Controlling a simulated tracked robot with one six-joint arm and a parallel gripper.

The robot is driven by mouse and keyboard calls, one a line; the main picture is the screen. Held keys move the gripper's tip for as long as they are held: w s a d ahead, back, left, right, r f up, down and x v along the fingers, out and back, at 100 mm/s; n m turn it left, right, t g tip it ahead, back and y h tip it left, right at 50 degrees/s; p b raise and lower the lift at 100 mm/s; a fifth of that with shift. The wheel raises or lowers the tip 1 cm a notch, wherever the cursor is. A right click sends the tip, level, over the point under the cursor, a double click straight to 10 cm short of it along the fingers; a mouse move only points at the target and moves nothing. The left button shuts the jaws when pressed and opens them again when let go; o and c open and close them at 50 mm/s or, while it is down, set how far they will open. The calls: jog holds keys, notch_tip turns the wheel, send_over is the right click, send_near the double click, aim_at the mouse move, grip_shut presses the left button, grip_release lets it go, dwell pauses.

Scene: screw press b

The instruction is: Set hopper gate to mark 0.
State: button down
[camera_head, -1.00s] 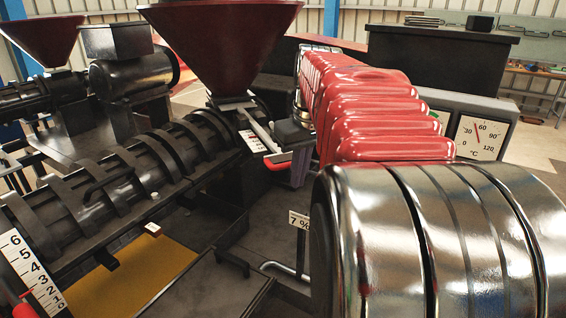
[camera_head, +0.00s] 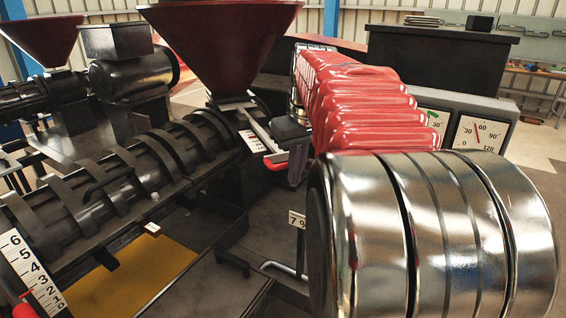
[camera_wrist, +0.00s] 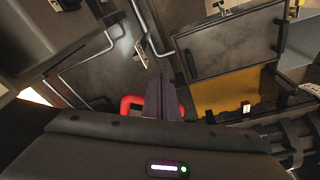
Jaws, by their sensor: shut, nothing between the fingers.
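The hopper gate is a pale sliding bar (camera_head: 262,133) under the dark red hopper (camera_head: 220,40), with a white scale plate (camera_head: 251,141) beside it and a red handle (camera_head: 277,162) at its near end. The scale's figures are too small to read. My gripper (camera_head: 297,168) is right at the handle, partly hidden by my arm. In the wrist view my gripper (camera_wrist: 162,95) is shut and empty, its purplish fingers in front of the red handle (camera_wrist: 130,103), which shows on both sides of them. I cannot tell whether they touch.
The ribbed press barrel (camera_head: 150,165) runs down to the left, with a numbered scale (camera_head: 32,270) at its near end. A small sign marked 7 (camera_head: 297,219) stands below the gate. A cabinet with dial gauges (camera_head: 481,136) is at right. A yellow tray (camera_head: 130,280) lies below the barrel.

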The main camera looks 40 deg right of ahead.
aim_at(285, 159)
jog(key=shift+w+d, duration=0.3)
jog(key=shift+w, duration=0.7)
jog(key=shift+w+d, duration=0.3)
jog(key=shift+w, duration=0.65)
jog(key=shift+w+d, duration=0.3)
jog(key=shift+w, duration=0.7)
jog(key=shift+s, duration=0.1)
jog(key=shift+s+a, duration=0.2)
jog(key=shift+s, duration=0.4)
jog(key=shift+s+a, duration=0.15)
jog(key=shift+s, duration=0.4)
jog(key=shift+r, duration=4.5)
jog(key=shift+a, duration=0.1)
